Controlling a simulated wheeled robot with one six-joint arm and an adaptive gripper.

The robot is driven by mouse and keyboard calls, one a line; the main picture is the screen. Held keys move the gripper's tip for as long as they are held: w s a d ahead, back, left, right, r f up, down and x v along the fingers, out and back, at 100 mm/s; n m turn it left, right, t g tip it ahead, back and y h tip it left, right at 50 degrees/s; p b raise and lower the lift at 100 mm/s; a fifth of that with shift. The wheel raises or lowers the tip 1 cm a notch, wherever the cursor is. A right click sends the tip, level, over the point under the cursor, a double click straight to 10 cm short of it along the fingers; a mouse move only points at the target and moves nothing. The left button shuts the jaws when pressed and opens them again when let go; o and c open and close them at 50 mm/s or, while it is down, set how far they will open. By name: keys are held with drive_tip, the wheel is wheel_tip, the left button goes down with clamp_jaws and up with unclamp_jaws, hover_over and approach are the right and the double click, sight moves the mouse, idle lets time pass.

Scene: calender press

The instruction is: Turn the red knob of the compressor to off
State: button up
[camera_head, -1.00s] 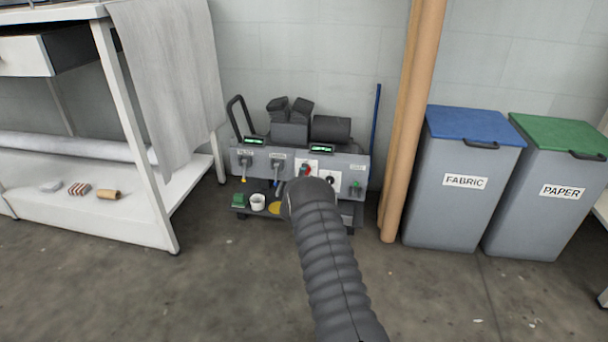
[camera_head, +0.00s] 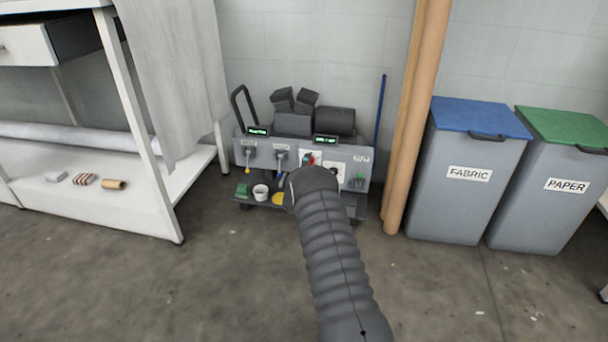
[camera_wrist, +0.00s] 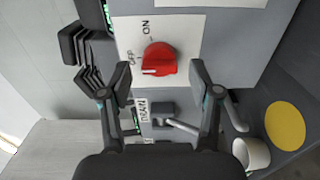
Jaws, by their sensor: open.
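The compressor (camera_head: 352,171) is a grey unit with a dark tank, standing low against the wall. Its red knob (camera_head: 311,160) shows just above the end of my arm. In the wrist view the red knob (camera_wrist: 160,58) sits on a white plate (camera_wrist: 186,30) marked OFF and ON. A white mark on the knob's edge points to the picture's left, close to the OFF lettering. My gripper (camera_wrist: 160,81) is open, with one finger on each side just short of the knob. I see no contact. The head view hides the gripper behind my arm.
A lever (camera_wrist: 181,126) labelled DRAIN lies between the fingers, below the knob. A white cup (camera_wrist: 251,153) and a yellow disc (camera_wrist: 285,126) are at the lower right. A white table (camera_head: 122,110) stands left, cardboard tubes (camera_head: 412,120) and the fabric bin (camera_head: 460,205) right. The front floor is clear.

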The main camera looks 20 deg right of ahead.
drive_tip(key=v, duration=1.1)
drive_tip(key=shift+a, duration=0.15)
